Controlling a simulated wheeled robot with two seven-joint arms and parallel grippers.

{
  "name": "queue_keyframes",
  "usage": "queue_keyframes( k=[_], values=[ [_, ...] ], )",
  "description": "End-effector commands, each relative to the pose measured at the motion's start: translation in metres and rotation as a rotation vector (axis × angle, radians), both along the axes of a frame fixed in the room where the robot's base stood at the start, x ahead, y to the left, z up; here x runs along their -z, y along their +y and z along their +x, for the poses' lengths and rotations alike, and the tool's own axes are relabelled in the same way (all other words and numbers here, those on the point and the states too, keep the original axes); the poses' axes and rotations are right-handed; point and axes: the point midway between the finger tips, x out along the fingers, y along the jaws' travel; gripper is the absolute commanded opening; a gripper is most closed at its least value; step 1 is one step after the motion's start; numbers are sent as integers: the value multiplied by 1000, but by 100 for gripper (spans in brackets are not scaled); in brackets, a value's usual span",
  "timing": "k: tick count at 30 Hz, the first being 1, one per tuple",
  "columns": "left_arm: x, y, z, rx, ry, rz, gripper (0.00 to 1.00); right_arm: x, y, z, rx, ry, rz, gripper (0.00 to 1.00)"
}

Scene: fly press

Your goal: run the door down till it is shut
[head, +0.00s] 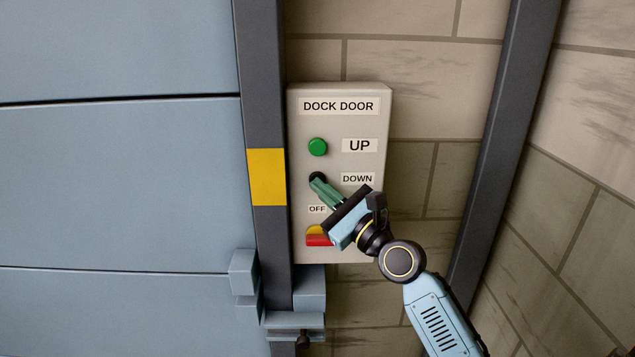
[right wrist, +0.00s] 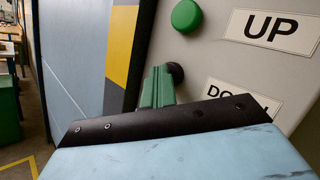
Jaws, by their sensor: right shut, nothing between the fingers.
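The dock door control box (head: 345,125) is a pale grey panel on the block wall. It has a green UP button (head: 318,147), a black button (head: 317,178) beside the DOWN label, and a red and yellow OFF switch (head: 319,238) lower down. My right gripper (head: 314,181) is shut and empty, its green fingertips at the black button. In the right wrist view the fingertips (right wrist: 157,85) overlap part of that button (right wrist: 176,72); I cannot tell whether it is pressed in. The blue-grey door (head: 120,185) fills the left side; its bottom edge is out of view. My left gripper is not in view.
A dark post (head: 262,100) with a yellow band (head: 267,177) stands between door and box. Blue-grey blocks (head: 295,300) sit by the post below the box. Another dark post (head: 490,180) stands to the right.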

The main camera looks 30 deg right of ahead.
Motion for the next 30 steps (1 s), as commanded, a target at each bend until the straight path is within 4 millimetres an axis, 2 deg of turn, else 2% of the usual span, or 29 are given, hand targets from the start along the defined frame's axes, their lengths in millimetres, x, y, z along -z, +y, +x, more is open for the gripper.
queue_keyframes(
  k=[23, 30],
  values=[
    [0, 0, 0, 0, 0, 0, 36, 0, 0, 0, 1, 0, 0, 0],
    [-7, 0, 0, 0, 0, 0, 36, 0, 5, -8, 0, 1, 0, 0]
  ],
)
